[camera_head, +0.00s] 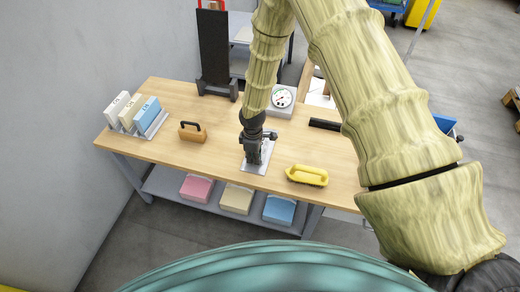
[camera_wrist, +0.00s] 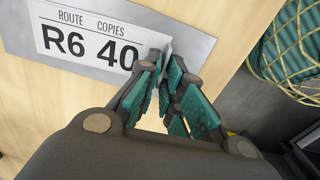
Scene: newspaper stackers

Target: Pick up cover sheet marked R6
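The cover sheet marked R6 (camera_wrist: 82,47) is a grey plate with a white label reading "ROUTE COPIES R6 40". In the head view the sheet (camera_head: 250,167) lies on the wooden table (camera_head: 222,168) near its front edge, partly hidden by my gripper (camera_head: 257,146). In the wrist view my gripper (camera_wrist: 168,66) is at the right end of the label. Its teal-padded fingers are close together, on either side of a thin upright grey tab of the sheet. The sheet looks flat on the table.
A yellow handled tool (camera_head: 307,175) sits close right of the sheet, and a brown block with a black handle (camera_head: 192,132) is to the left. A tray of sheet stacks (camera_head: 139,113) stands far left. A dial scale (camera_head: 282,99) and black bar (camera_head: 325,124) are behind.

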